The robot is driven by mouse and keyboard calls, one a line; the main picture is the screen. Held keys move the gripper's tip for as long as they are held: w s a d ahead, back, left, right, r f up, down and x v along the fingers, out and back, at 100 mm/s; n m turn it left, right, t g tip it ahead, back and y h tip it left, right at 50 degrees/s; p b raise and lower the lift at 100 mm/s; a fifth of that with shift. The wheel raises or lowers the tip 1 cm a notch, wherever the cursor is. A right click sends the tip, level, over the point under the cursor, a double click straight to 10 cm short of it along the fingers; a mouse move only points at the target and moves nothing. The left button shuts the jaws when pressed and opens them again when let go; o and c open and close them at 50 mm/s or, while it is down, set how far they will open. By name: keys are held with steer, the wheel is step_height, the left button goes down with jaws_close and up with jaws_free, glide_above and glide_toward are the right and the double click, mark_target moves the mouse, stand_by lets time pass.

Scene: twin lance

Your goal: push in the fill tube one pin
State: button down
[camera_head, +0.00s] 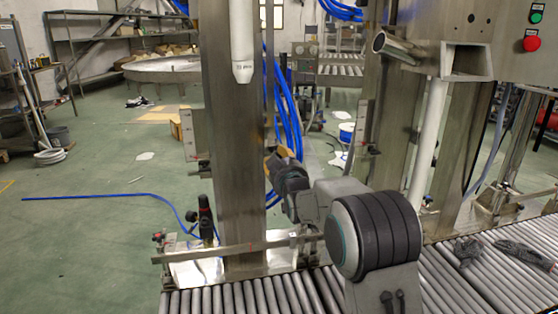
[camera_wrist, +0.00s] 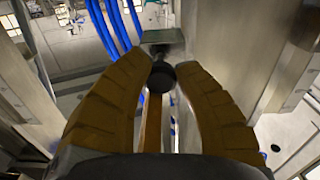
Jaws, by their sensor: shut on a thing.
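My gripper (camera_wrist: 163,70) has its two orange-brown fingers closed around a dark round knob (camera_wrist: 162,80) in the wrist view. The knob looks like the pin's head and sits just below a metal bracket (camera_wrist: 160,36). How far in the pin sits is hidden by the fingers. In the head view my gripper (camera_head: 272,162) is partly hidden behind my arm, beside the steel column, and the pin cannot be made out. A white fill tube (camera_head: 242,40) hangs in front of that column. A second white tube (camera_head: 430,135) stands to the right.
The steel column (camera_head: 232,150) stands close left of my gripper. Blue hoses (camera_head: 290,105) run close behind it and show in the wrist view too. A roller conveyor (camera_head: 250,297) lies below. A control box (camera_head: 500,40) is at the upper right. Open green floor lies left.

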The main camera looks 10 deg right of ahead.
steer(key=shift+w+r, duration=0.15)
steer(key=shift+w, duration=0.6)
steer(key=c, duration=0.9)
jaws_free()
steer(key=shift+w, duration=0.1)
steer(key=s, duration=1.2)
